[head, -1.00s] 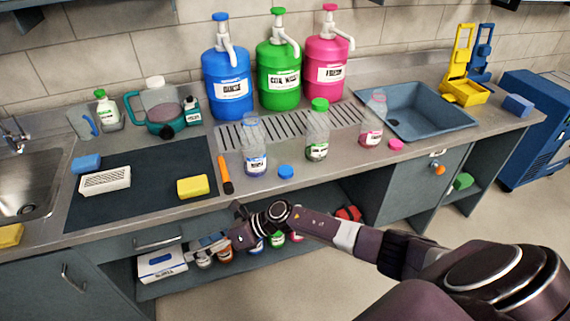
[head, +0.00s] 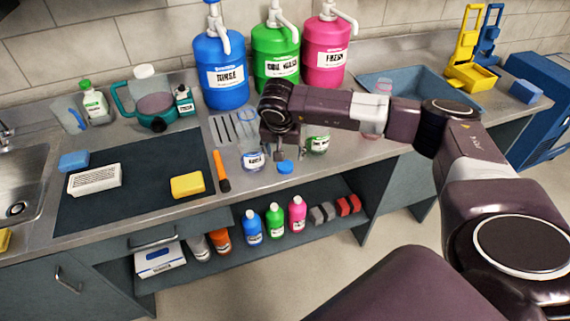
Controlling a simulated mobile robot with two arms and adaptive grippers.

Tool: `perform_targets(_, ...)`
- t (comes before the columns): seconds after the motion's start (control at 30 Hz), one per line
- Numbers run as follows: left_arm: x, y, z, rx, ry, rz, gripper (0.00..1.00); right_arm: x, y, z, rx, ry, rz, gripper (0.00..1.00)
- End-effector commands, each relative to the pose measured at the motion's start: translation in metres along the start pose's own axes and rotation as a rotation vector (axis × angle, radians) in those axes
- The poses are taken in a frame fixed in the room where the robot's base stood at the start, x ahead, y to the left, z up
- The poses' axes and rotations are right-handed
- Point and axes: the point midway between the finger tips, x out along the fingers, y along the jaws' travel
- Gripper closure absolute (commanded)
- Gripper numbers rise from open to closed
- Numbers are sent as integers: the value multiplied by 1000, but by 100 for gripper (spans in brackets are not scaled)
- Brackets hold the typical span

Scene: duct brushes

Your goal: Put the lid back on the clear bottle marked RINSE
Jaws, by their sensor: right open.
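The clear bottle marked RINSE (head: 252,158), with a blue label, stands upright on the counter. A small blue lid (head: 285,168) lies on the counter to the right of the bottle. My right gripper (head: 285,158) points down over the lid, open, with one finger on each side of it. I cannot tell whether the fingers touch the lid. My left gripper is out of view.
A clear bottle with a green label (head: 318,144) stands close on the right, partly behind my arm. Blue (head: 222,75), green and pink pump drums stand behind. An orange marker-like tool (head: 221,172) lies left of the RINSE bottle.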

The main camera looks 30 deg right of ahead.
Motion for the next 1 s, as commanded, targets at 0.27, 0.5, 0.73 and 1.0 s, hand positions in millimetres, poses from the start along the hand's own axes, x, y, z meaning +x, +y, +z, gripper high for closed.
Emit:
perform_targets(0.27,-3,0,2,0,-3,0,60,6,0,1,4,-5,0,43)
perform_targets(0.5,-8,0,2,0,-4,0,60,27,-1,1,4,-4,-2,43)
perform_targets(0.73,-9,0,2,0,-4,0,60,28,-1,1,4,-4,-2,43)
perform_targets(1.0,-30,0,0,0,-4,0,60,60,-1,4,5,-6,0,43)
